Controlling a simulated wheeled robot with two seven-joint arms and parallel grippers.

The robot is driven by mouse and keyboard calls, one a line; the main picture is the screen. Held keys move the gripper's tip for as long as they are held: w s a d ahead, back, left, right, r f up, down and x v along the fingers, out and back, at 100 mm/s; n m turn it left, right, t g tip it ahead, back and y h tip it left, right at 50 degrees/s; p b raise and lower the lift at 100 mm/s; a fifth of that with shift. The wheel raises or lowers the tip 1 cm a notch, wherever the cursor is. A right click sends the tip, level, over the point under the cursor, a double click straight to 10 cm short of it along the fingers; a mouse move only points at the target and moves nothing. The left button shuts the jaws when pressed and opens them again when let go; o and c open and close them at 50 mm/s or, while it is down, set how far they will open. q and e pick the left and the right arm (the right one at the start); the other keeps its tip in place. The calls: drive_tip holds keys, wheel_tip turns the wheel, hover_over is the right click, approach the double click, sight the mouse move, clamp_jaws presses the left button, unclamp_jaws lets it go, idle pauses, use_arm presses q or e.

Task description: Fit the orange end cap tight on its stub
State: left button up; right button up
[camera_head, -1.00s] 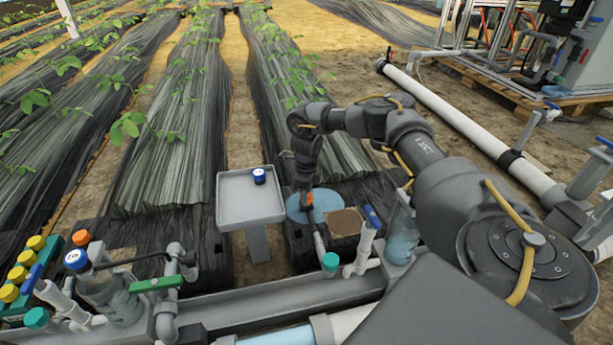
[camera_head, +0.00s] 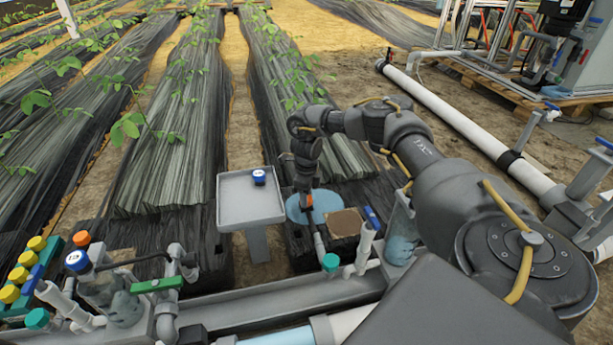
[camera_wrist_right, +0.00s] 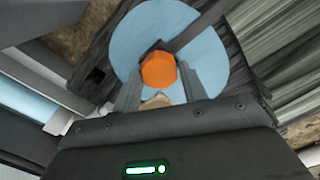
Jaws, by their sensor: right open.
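The orange end cap (camera_wrist_right: 158,70) shows in the right wrist view in front of my right gripper (camera_wrist_right: 160,90), between the lines of its two fingers. The fingers are apart, and I cannot tell whether they touch the cap. In the head view, the orange cap (camera_head: 309,199) is a small patch at the far end of a dark pipe (camera_head: 319,240), just below my right gripper (camera_head: 304,188), which points down. The stub under the cap is hidden, so how the cap is seated cannot be told. My left gripper is out of view.
A pale blue disc (camera_head: 327,204) lies behind the cap. A grey tray stand (camera_head: 235,208) with a blue-topped item (camera_head: 259,177) is to the left. A teal cap (camera_head: 330,262), a white upright pipe (camera_head: 365,246) and a grey channel (camera_head: 250,308) are close in front.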

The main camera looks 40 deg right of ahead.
drive_tip(key=shift+f, duration=0.35)
idle(0.3)
drive_tip(key=c, duration=0.4)
drive_tip(key=shift+o, duration=0.2)
drive_tip(key=shift+r+m+p, duration=0.1)
drive_tip(key=shift+m+p, duration=0.3)
drive_tip(key=shift+p, duration=0.25)
drive_tip(key=shift+m+p, duration=0.95)
drive_tip(key=shift+m, duration=0.25)
drive_tip(key=shift+d+f, duration=0.1)
drive_tip(key=shift+f, duration=0.1)
